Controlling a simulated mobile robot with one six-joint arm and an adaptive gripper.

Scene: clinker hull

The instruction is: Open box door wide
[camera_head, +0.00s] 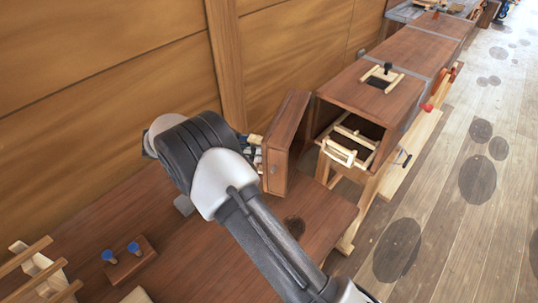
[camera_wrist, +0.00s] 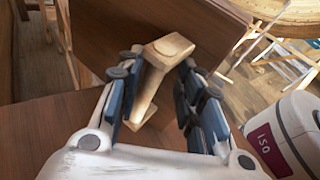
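The box (camera_head: 385,78) is a brown wooden cabinet. Its front is uncovered, showing a dark interior with pale wooden slats. Its door (camera_head: 288,135) stands swung out to the left of the opening, well away from it. In the wrist view the door (camera_wrist: 130,22) fills the upper middle as a brown panel. A pale wooden handle (camera_wrist: 153,85) lies between the fingers of my gripper (camera_wrist: 160,82). The fingers are apart, with a visible gap on the handle's right side. In the head view my gripper (camera_head: 254,150) is at the door's left side, partly hidden by my arm.
A brown bench top (camera_head: 220,255) lies below the door, with a block with blue knobs (camera_head: 128,260) at left. A plank wall (camera_head: 100,60) stands close behind. A pale slatted frame (camera_head: 381,77) sits on the box. The floor at right is open.

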